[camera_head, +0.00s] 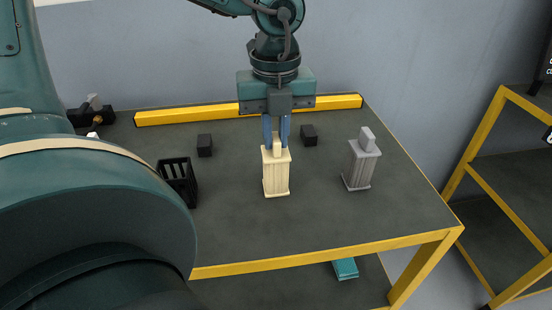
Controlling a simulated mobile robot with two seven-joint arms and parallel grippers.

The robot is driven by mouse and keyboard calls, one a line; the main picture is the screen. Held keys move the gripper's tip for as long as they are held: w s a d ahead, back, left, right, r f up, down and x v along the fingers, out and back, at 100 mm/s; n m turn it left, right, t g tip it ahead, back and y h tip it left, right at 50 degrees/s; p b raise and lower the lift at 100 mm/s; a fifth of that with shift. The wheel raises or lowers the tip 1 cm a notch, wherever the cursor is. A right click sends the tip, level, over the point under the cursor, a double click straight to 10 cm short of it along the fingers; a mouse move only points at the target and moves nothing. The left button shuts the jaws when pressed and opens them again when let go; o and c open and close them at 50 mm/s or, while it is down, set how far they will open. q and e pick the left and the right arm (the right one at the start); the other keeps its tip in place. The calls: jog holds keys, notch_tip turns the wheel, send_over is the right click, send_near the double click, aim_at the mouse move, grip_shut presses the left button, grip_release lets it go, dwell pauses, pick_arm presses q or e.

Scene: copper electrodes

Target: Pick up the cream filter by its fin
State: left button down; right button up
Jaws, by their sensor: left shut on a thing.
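The cream filter (276,174) is upright near the middle of the dark table (320,225). It has a ribbed body, a wider top plate and a fin on top. My left gripper (277,143) points straight down over it, with its two blue fingers shut on the fin from either side. The fingers hide part of the fin. I cannot tell whether the filter's base touches the table. My right gripper is not in view.
A grey filter (361,163) stands to the right. Small dark blocks (205,145) (309,135) lie behind, on both sides. A black slotted holder (178,182) stands left. A yellow bar (160,117) runs along the back edge. The front right of the table is clear.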

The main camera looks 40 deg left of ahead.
pick_arm(q)
jog(key=shift+r+p, duration=1.4)
jog(key=shift+r, duration=1.65)
